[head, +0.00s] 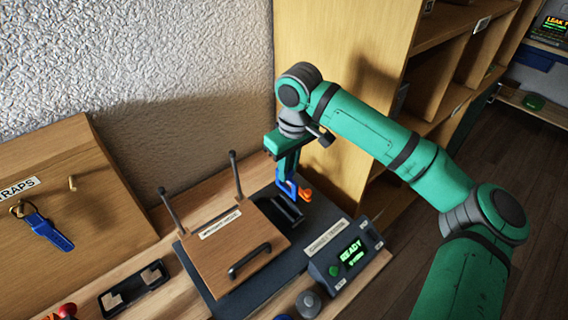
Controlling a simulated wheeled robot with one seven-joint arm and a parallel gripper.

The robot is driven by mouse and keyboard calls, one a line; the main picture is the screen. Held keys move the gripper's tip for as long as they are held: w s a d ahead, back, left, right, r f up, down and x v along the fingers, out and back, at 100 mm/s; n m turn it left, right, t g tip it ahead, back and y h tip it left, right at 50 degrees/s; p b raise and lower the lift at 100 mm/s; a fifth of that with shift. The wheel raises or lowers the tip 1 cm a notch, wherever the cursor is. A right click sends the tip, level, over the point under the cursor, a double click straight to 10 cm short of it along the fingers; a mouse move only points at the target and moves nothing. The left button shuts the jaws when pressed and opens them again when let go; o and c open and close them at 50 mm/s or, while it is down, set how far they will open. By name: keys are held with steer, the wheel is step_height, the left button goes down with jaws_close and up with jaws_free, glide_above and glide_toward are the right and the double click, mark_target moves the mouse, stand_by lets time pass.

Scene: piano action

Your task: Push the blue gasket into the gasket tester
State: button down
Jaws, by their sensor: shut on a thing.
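My gripper (288,172) points down above the dark base plate, with its jaws shut on a small bright blue piece that looks like the blue gasket (289,188). An orange part (305,194) shows at the right side of the blue piece. Just below it is a black slotted block (288,211). I cannot tell whether the blue piece touches the block. The gasket tester (345,256) is a dark console in front and to the right, with a green READY screen and a green button.
A wooden box with a black handle (249,262) and two upright rods stands left of the gripper. A black tray (134,287) and a sloped board with a blue strap (47,231) are further left. A wooden shelf unit (351,75) stands close behind.

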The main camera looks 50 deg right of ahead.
mark_target(288, 193)
steer(key=shift+s+f, duration=0.2)
steer(key=shift+f, duration=0.55)
steer(key=shift+w+f, duration=0.2)
steer(key=shift+f, duration=2.2)
steer(key=shift+s, duration=0.15)
steer(key=shift+f, duration=2.2)
stand_by(0.4)
steer(key=c, duration=1.7)
jaws_free()
steer(key=shift+o, duration=1.3)
